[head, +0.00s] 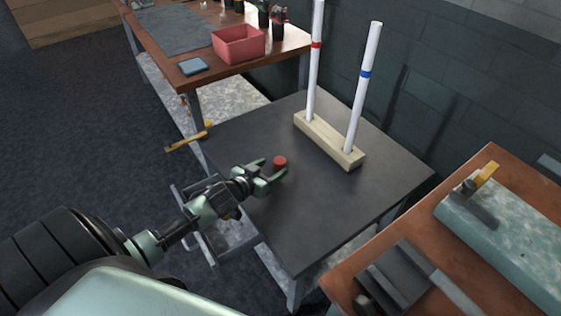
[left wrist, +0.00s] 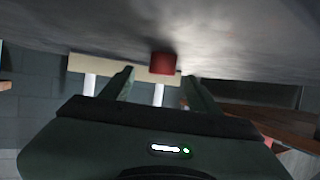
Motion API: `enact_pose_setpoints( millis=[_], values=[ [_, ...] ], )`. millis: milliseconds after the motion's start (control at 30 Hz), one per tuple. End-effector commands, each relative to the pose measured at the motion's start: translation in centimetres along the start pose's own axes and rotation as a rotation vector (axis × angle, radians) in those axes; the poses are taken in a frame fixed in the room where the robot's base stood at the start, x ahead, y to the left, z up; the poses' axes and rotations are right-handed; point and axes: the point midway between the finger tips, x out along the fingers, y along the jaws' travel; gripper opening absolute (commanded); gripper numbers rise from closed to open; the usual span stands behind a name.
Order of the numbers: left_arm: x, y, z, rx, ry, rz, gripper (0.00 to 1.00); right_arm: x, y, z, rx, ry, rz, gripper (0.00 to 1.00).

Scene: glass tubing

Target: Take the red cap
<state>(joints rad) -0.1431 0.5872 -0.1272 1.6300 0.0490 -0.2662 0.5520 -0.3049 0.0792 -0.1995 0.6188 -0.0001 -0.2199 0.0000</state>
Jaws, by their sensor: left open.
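A small red cap (head: 280,162) sits on the dark square table (head: 310,222), left of the wooden stand. My left gripper (head: 271,171) is open, low over the table, with its fingertips close to the cap. In the left wrist view the red cap (left wrist: 162,63) appears ahead, between the two open fingers (left wrist: 158,80). I cannot tell whether either finger touches it. My right gripper is not in view.
A wooden stand (head: 329,139) holds two tall white tubes, one with a red band (head: 316,45) and one with a blue band (head: 365,74). A pink bin (head: 238,44) is on the back bench. A wooden bench (head: 345,285) stands at right front. The table's front is clear.

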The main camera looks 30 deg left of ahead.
Motion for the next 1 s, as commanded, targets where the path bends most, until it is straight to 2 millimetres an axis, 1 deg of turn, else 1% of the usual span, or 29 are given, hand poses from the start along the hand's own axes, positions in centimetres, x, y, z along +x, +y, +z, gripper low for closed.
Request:
enact_pose_setpoints(
  millis=[33,100,200,300,467,600,633,833,867,1000],
  values=[
    [0.7,-0.1,0.0,0.000,0.000,-0.001,0.61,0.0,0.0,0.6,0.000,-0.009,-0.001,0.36],
    [1.7,-0.3,0.2,0.001,0.000,-0.002,0.61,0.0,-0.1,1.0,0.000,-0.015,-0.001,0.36],
    [3.2,-0.4,0.3,0.000,0.001,-0.002,0.61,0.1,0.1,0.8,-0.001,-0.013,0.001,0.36],
    [4.3,-0.4,0.3,0.000,0.000,0.000,0.61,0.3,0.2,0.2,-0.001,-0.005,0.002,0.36],
    [4.8,-0.3,0.4,0.001,0.000,0.000,0.61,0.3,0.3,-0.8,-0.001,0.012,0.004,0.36],
    [4.8,-0.3,0.4,0.000,-0.001,0.000,0.61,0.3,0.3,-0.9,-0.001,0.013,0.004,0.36],
    [4.8,-0.3,0.4,0.000,-0.001,0.000,0.58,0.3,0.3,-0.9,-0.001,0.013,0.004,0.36],
    [4.7,-0.3,0.4,0.000,-0.001,0.000,0.03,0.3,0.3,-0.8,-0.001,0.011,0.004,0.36],
    [4.7,-0.3,0.4,0.000,-0.001,0.000,0.00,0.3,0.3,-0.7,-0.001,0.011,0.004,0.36],
    [4.7,-0.3,0.4,0.000,0.000,0.000,0.00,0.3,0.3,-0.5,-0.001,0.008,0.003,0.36]
  ],
)
